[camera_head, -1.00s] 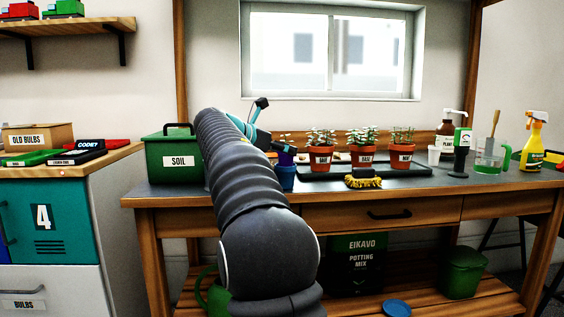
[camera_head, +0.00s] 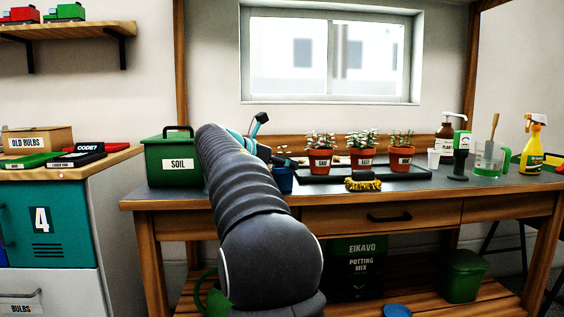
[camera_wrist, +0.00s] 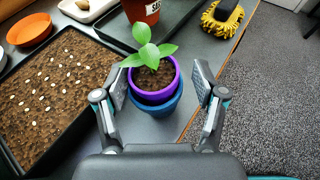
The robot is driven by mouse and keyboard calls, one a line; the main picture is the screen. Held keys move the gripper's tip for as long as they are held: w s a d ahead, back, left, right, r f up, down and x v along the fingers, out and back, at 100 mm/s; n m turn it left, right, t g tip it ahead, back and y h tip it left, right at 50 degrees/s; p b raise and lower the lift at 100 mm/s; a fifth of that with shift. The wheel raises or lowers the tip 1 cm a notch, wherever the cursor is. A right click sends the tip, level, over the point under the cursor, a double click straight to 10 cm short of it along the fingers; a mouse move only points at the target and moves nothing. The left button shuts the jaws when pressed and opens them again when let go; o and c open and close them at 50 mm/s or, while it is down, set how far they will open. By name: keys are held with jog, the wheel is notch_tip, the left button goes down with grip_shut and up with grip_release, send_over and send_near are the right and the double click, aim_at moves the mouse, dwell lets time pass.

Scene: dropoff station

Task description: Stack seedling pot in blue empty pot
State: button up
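The seedling pot is purple, with dark soil and a green-leaved seedling; its rim (camera_wrist: 176,82) shows in the wrist view. It sits inside the blue pot (camera_wrist: 152,108), upright, with its purple upper part above the blue rim. The blue pot also shows in the head view (camera_head: 283,181), on the bench beside my arm, which hides part of it. My gripper (camera_wrist: 160,76) is open, with one finger on each side of the nested pots. A gap shows between the right finger and the pots. The left finger is close to the purple rim; contact is unclear.
A soil-filled seed tray (camera_wrist: 45,88) lies left of the pots. Behind are an orange bowl (camera_wrist: 30,30) and a black tray (camera_head: 420,173) with several potted plants. A yellow brush (camera_head: 363,184) lies near the bench's front edge. A green SOIL box (camera_head: 172,150) stands left.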

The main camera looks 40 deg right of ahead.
jog(key=shift+f, duration=0.15)
jog(key=shift+r, duration=0.25)
jog(key=w+p+v, duration=0.1)
jog(key=p+v, duration=0.1)
jog(key=v, duration=1)
jog(key=shift+s+r, duration=0.35)
jog(key=shift+s, duration=0.05)
jog(key=s+a+f+m+t+y, duration=0.2)
jog(key=s+a+f+m+y, duration=0.5)
jog(key=s+a+f, duration=0.5)
jog(key=s+a+f+m+t+y, duration=0.2)
jog(key=s+a+f+m+y, duration=0.5)
jog(key=s+f, duration=1.1)
jog(key=a+f+m, duration=0.1)
jog(key=a+m, duration=0.3)
jog(key=a, duration=0.1)
jog(key=shift+m, duration=0.4)
